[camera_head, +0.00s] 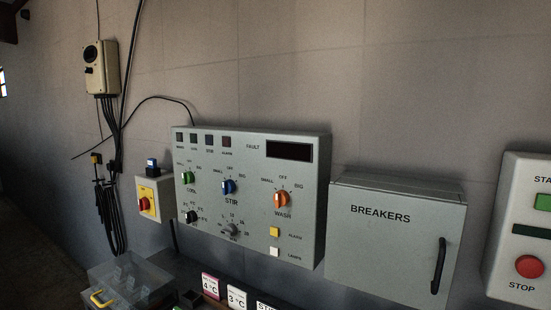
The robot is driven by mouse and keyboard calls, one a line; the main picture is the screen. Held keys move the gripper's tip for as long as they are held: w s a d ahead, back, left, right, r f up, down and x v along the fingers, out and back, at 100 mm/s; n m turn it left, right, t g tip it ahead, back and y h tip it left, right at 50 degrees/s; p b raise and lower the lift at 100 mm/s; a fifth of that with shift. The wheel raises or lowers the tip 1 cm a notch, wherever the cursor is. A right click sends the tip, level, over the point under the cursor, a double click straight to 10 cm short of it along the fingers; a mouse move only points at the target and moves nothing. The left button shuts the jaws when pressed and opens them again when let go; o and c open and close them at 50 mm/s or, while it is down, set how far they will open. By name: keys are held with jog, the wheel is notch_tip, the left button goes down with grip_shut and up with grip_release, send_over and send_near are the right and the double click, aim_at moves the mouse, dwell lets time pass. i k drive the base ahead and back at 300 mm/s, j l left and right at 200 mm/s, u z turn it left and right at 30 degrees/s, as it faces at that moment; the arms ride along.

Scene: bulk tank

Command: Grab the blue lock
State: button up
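A small blue thing (152,163), which looks like the blue lock, sits at the top of the small grey switch box (147,199) left of the main control panel. Its lower part looks dark, and it is too small to tell whether a shackle shows or how it is held. The switch box has a yellow plate with a red rotary knob (145,204). My gripper is not in view.
The grey control panel (253,150) with coloured knobs juts from the wall beside the switch box. The BREAKERS box (391,240) is to its right. A clear tray (128,282) with a yellow handle-like piece and several cards stand below. Black cables hang at left.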

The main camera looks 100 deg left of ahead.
aim_at(153, 163)
jog(key=u, duration=3.45)
